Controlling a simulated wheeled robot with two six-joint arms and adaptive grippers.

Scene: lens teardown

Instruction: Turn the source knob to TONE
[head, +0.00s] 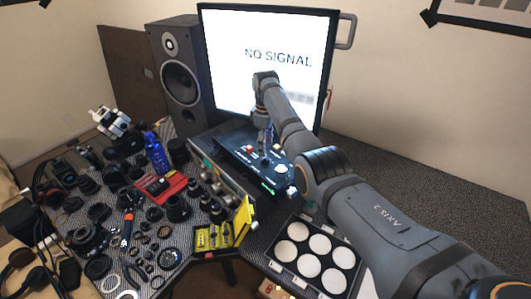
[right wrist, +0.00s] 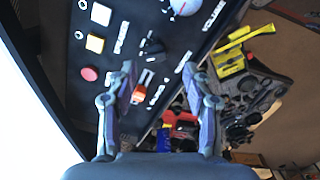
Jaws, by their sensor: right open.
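The black control box (head: 240,158) stands below the monitor. In the right wrist view its panel (right wrist: 112,12) carries a black pointer knob (right wrist: 152,47), which looks like the source knob; the small lettering around it is too blurred to read surely. An orange-and-white part (right wrist: 145,78) sits just below the knob. My right gripper (head: 265,145) is over the box; in the right wrist view the gripper (right wrist: 160,74) is open, fingers spread to either side of the orange part and short of the knob. Contact does not show. My left gripper is not in view.
The panel also has a red button (right wrist: 89,74), a yellow square button (right wrist: 95,43) and a white volume dial (right wrist: 185,6). The monitor (head: 275,50) reads NO SIGNAL. A yellow case (head: 243,220) and a tray of white discs (head: 285,268) lie nearby. Lens parts crowd the left.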

